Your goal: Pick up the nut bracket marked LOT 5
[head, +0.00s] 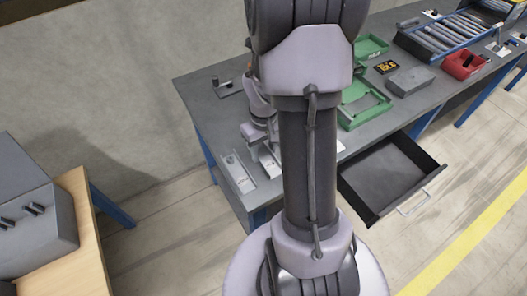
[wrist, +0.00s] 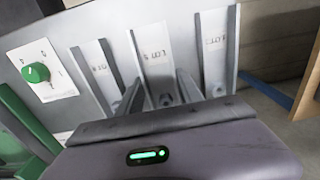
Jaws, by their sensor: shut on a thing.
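Three pale metal nut brackets stand side by side in the wrist view: a left one (wrist: 98,72), a middle one (wrist: 155,60) and a right one (wrist: 214,48). Each has small dark lettering, too small and turned to read surely. My gripper (wrist: 158,97) is shut on the middle bracket, with a finger along each side near its lower end. In the head view my gripper (head: 259,130) is over the left end of the workbench, partly hidden by my arm. One bracket (head: 238,172) shows there at the bench's front left corner.
The grey workbench (head: 205,93) holds green trays (head: 364,104), a grey block (head: 410,80) and a red bin (head: 463,64). An open drawer (head: 388,175) juts out at the front.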

